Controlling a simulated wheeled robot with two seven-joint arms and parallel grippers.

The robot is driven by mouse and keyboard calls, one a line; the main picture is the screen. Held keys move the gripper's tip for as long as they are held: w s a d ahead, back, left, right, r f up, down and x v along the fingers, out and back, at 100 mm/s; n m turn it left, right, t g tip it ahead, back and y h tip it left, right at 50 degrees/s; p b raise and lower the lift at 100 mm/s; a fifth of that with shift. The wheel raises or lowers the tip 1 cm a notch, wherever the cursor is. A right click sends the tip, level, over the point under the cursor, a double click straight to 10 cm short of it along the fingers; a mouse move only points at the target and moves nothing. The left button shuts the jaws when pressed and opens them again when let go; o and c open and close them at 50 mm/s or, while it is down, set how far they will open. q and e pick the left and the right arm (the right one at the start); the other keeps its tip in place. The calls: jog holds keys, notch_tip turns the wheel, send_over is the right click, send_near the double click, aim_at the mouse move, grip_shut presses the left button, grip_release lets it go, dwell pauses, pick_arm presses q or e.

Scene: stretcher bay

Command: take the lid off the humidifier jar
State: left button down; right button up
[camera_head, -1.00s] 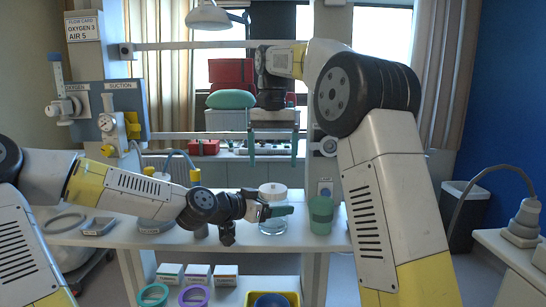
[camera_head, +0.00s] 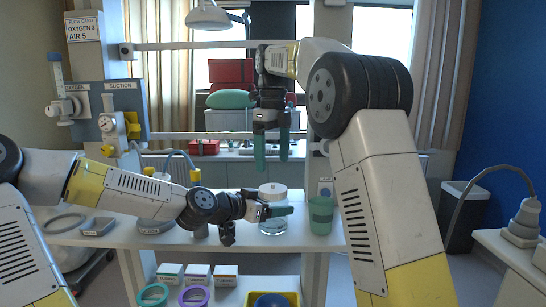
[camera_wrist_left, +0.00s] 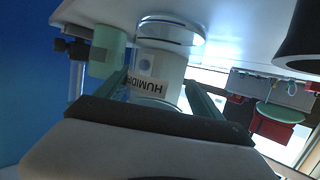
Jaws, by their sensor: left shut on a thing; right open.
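The humidifier jar (camera_head: 272,226) is a clear jar with a white lid (camera_head: 272,188), upright on the white counter. The lid sits on the jar. My left gripper (camera_head: 280,211) is shut on the jar's body from the left. In the left wrist view the picture is upside down; the jar (camera_wrist_left: 158,68) with its "HUMIDI" label is between the green fingers, and the lid cannot be made out. My right gripper (camera_head: 272,157) is open and empty, pointing down above the lid and apart from it.
A green cup (camera_head: 320,215) stands close to the jar's right on the counter (camera_head: 245,236). A round-based device (camera_head: 155,226) and a grey block (camera_head: 97,227) are at the left. Boxes, rings and a yellow tray (camera_head: 293,298) are on the shelf below.

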aim_at(273, 188)
jog(key=shift+m, duration=0.8)
jog(key=shift+f, duration=0.2)
notch_tip(273, 188, down, 8)
jog(key=shift+r, duration=0.2)
